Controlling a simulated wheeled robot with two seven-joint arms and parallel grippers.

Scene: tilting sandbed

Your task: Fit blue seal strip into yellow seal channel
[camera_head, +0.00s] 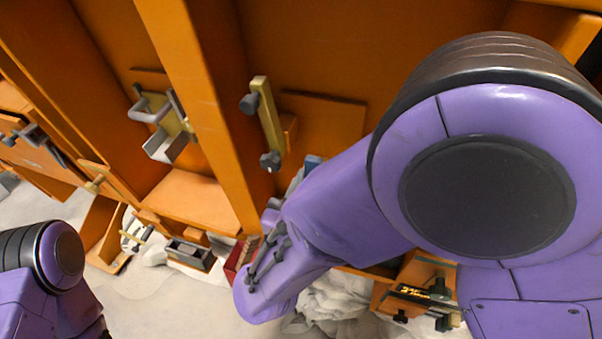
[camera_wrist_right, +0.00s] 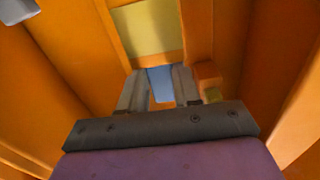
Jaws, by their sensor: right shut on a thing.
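My right gripper (camera_wrist_right: 159,76) is shut on the blue seal strip (camera_wrist_right: 160,84), whose flat blue face shows between the two grey fingers in the wrist view. In the head view my right arm hides most of that gripper; a small blue-grey piece (camera_head: 313,161) shows beyond the forearm. A flat yellow panel (camera_wrist_right: 147,28) in an orange frame lies ahead of the fingertips, apart from the strip. I cannot tell whether it is the yellow seal channel. My left arm is at the lower left of the head view; its gripper is not in view.
Orange beams and walls stand close on both sides of my right gripper. A yellow bar with dark knobs (camera_head: 267,120) and a metal-handled bracket (camera_head: 162,125) are on the orange structure. A grey tray (camera_head: 190,255) and a red box (camera_head: 239,258) lie below, near white rubble.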

